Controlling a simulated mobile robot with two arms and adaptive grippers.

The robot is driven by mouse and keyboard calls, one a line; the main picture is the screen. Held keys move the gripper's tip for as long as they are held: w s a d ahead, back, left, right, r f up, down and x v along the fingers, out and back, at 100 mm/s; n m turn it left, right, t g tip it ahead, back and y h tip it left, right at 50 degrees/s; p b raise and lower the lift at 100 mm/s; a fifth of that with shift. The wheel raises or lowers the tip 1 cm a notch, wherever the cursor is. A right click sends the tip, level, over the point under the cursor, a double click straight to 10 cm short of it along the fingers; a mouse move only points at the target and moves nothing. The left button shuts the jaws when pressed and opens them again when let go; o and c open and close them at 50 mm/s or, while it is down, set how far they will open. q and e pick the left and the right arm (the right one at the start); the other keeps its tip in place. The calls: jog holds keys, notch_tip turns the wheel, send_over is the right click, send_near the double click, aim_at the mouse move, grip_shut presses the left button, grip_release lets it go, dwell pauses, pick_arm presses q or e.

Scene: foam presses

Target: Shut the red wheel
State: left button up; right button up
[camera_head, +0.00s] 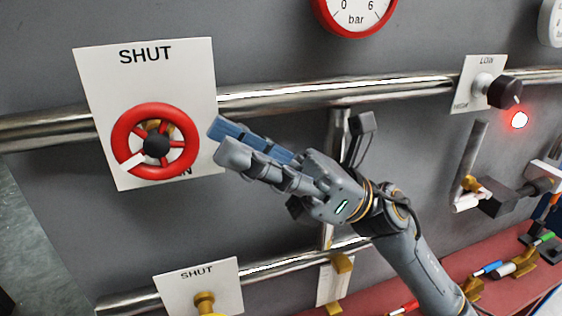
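The red wheel (184,131) has a black hub and spokes, and is mounted in front of a white plate (95,75). The plate reads SHUT above the wheel; a label below is mostly hidden, with only its final N showing. A white mark (132,161) on the wheel points to the lower left. My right gripper (225,142) is just right of the wheel, its fingers pointing at it, with a small gap to the rim in the picture. One finger shows blue, the other grey; they overlap, so their opening is unclear. It holds nothing visible. My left gripper is out of view.
A steel pipe (300,93) runs behind the plate. A lower SHUT plate (180,285) carries a brass fitting. A gauge (354,10) is above, and a black knob (504,92) with a lit red lamp (519,121) is at right. A red shelf (505,290) holds several small items.

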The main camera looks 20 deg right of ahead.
jog(key=v, duration=0.5)
dwell(0.4)
jog(key=h+p, duration=0.7)
jog(key=p, duration=0.4)
send_near(168, 105)
jog(key=a+p, duration=0.6)
jog(key=a, duration=0.4)
jog(key=shift+r, duration=0.1)
jog(key=shift+a+f+p, duration=0.25)
jog(key=shift+a+p, duration=0.3)
jog(key=shift+a, duration=0.25)
